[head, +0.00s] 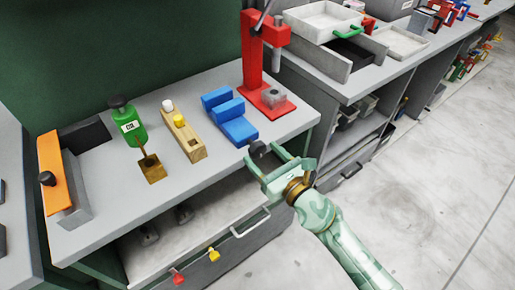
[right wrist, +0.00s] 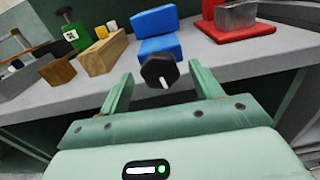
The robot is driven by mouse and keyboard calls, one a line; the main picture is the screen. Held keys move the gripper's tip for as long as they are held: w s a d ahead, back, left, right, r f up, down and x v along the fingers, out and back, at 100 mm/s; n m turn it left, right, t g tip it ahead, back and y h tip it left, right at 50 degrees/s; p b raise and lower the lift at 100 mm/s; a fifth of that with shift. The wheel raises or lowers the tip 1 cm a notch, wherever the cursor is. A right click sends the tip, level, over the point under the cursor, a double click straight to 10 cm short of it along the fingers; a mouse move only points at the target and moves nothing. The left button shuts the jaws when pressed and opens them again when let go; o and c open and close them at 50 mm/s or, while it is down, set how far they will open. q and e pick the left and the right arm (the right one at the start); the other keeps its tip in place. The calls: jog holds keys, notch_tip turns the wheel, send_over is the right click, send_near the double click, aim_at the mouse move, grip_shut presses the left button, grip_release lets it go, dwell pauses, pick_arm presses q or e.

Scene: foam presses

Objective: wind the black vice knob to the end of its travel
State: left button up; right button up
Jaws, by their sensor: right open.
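The black vice knob (head: 257,148) sits at the front of the blue vice (head: 230,117), by the front edge of the bench. In the right wrist view the knob (right wrist: 159,71) is a dark faceted disc with a white mark on its face, and the blue vice (right wrist: 157,24) stands behind it. My right gripper (head: 260,152) is open, with its fingers reaching toward the vice. In the right wrist view the knob shows between the two fingers, with a gap on each side. My left gripper is not in view.
A red press (head: 262,65) stands right of the vice. A drawer (head: 210,250) is below the bench top.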

aim_at(260, 152)
jog(key=shift+x, duration=1.65)
jog(key=c, duration=1)
jog(key=shift+m, duration=0.7)
jog(key=o, duration=1)
jog(key=shift+s, duration=0.1)
